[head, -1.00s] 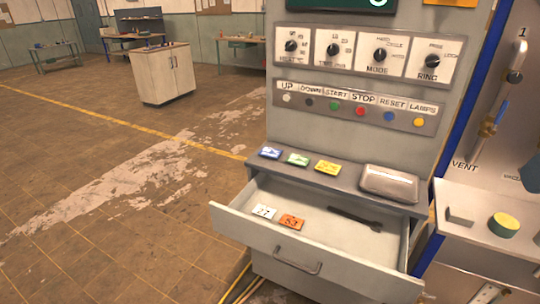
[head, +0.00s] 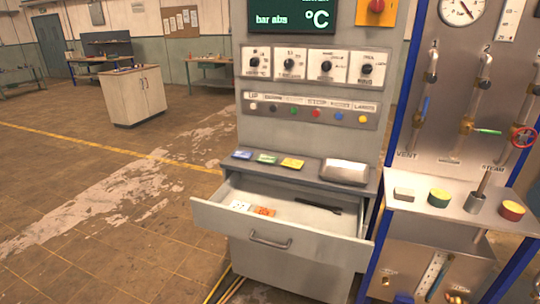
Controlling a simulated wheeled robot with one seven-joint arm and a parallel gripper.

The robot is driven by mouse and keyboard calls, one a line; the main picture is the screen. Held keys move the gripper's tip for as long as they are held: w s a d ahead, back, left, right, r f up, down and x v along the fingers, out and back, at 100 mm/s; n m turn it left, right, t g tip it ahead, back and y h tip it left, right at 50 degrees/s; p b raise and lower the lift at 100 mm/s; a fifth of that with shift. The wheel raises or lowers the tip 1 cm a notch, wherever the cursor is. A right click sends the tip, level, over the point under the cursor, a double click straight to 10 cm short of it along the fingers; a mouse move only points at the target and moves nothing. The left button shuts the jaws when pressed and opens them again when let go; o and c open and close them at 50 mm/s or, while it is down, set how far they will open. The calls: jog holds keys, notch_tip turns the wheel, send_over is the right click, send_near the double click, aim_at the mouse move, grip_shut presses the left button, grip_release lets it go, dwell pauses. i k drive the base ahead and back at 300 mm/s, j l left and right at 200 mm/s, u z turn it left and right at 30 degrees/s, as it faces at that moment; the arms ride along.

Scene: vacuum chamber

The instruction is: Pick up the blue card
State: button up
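The blue card (head: 242,155) lies flat at the left end of the grey console ledge (head: 310,171), above the open drawer. A green card (head: 267,159) and a yellow card (head: 292,163) lie in a row to its right. My gripper is not in view.
The open drawer (head: 268,240) juts out below the ledge and holds a white card (head: 240,206), an orange card (head: 264,211) and a dark tool (head: 318,206). A metal box (head: 345,171) sits right on the ledge.

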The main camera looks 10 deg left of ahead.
aim_at(240, 154)
jog(key=i+j+z, duration=0.1)
jog(key=z, duration=0.3)
jog(key=j+z, duration=0.6)
jog(key=z, duration=0.15)
jog(key=j, duration=4.9)
